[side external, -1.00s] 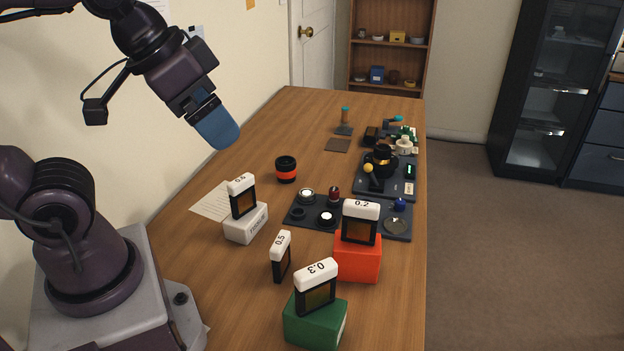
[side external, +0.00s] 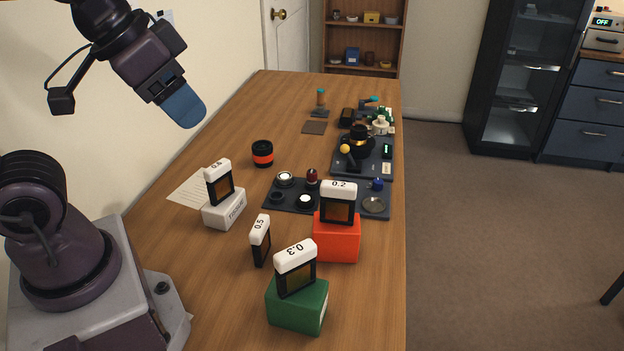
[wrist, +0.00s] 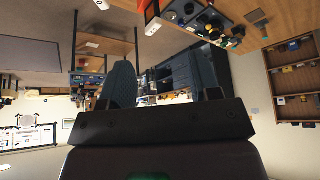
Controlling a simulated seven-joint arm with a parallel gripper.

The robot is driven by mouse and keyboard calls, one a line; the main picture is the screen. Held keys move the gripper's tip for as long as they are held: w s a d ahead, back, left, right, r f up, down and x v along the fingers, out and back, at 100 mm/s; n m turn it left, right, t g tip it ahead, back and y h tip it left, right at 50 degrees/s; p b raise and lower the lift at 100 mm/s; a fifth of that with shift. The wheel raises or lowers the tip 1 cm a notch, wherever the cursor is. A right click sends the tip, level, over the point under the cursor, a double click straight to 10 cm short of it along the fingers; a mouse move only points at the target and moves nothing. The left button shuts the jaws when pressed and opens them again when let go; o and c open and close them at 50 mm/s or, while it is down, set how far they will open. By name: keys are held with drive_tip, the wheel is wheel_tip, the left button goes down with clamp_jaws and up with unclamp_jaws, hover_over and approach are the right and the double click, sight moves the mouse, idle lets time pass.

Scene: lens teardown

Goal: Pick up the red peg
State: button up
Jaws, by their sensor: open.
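The red peg (side external: 312,177) is small and dark red, and stands on the dark tray (side external: 290,207) in the side external view. My gripper (side external: 190,113) hangs in the air at the upper left, well above the table and far from the peg. Its blue fingers point down and to the right. In the wrist view my gripper (wrist: 163,82) has its two fingers spread with nothing between them. I cannot make out the peg in the wrist view.
Round lens parts and a blue knob (side external: 377,184) share the tray. Numbered filters stand on a red block (side external: 337,238), a green block (side external: 297,305) and a white block (side external: 224,210). A black and orange cylinder (side external: 262,153) stands behind.

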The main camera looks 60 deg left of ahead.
drive_tip(key=w+a+f+m+t+y, duration=0.1)
drive_tip(key=w+a+f+m, duration=0.35)
drive_tip(key=w+f, duration=0.35)
drive_tip(key=w+a+f+m+t+y, duration=0.1)
drive_tip(key=w+a+f+m, duration=0.4)
drive_tip(key=w, duration=0.6)
drive_tip(key=w+a+f+m+t+y, duration=0.2)
drive_tip(key=w+a+f+m, duration=0.15)
drive_tip(key=f+m, duration=0.7)
drive_tip(key=m+t+h, duration=0.1)
drive_tip(key=m+t, duration=0.2)
drive_tip(key=m, duration=0.8)
approach(311, 172)
drive_tip(key=shift+w+a+r, duration=0.1)
drive_tip(key=shift+w+a, duration=0.15)
drive_tip(key=shift+a, duration=0.5)
drive_tip(key=m, duration=0.2)
drive_tip(key=shift+s+d+f+m+t+h, duration=0.1)
drive_tip(key=shift+s+f+m+t+h, duration=0.05)
drive_tip(key=shift+f+m+t+h, duration=0.2)
drive_tip(key=shift+f+m, duration=0.1)
drive_tip(key=shift+m, duration=0.15)
drive_tip(key=x, duration=1.2)
drive_tip(key=shift+d, duration=0.3)
